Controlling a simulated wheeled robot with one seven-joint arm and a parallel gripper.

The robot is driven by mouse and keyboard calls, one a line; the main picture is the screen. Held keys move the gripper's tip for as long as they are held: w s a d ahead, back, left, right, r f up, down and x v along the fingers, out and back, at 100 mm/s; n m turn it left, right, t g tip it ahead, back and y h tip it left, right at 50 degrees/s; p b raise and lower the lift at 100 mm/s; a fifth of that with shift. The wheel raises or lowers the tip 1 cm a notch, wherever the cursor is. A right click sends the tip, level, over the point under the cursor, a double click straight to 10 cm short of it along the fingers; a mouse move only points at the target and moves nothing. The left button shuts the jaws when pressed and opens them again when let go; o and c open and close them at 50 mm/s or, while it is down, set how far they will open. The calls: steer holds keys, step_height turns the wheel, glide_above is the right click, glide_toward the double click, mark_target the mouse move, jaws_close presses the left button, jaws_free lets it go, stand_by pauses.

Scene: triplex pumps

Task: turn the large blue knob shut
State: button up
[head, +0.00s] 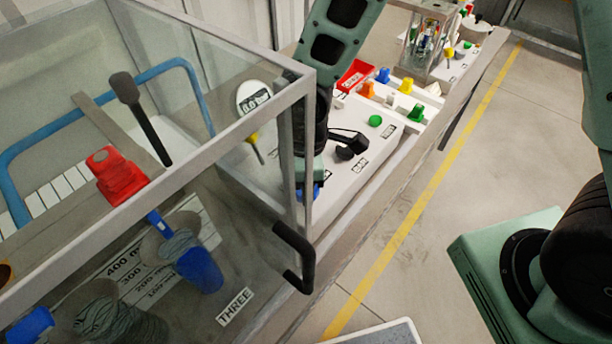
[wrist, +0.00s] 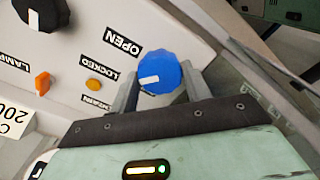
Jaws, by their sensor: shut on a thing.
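The large blue knob (wrist: 159,72) is on the pale panel in the wrist view, with a white mark on its left part. The labels OPEN (wrist: 122,42) and LOCKED (wrist: 99,67) stand to its left, and the white mark points left toward them. My gripper (wrist: 160,90) has one finger on each side of the knob and is shut on it. In the head view a sliver of the blue knob (head: 308,191) shows below my arm; the fingers are mostly hidden there.
A glass case with a black handle (head: 294,258) stands close left of my arm. A black lever (head: 348,144), a green button (head: 375,120) and several coloured knobs sit on the panel to the right.

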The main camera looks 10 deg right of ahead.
steer(key=n+p, duration=0.1)
steer(key=n, duration=0.3)
steer(key=shift+r+n, duration=0.1)
steer(key=shift+n, duration=0.2)
steer(key=n+p, duration=0.1)
steer(key=n, duration=0.3)
steer(key=shift+p, duration=0.4)
steer(key=o, duration=1)
step_height(320, 180, up, 17)
steer(key=shift+r+p, duration=0.15)
steer(key=shift+p, duration=1)
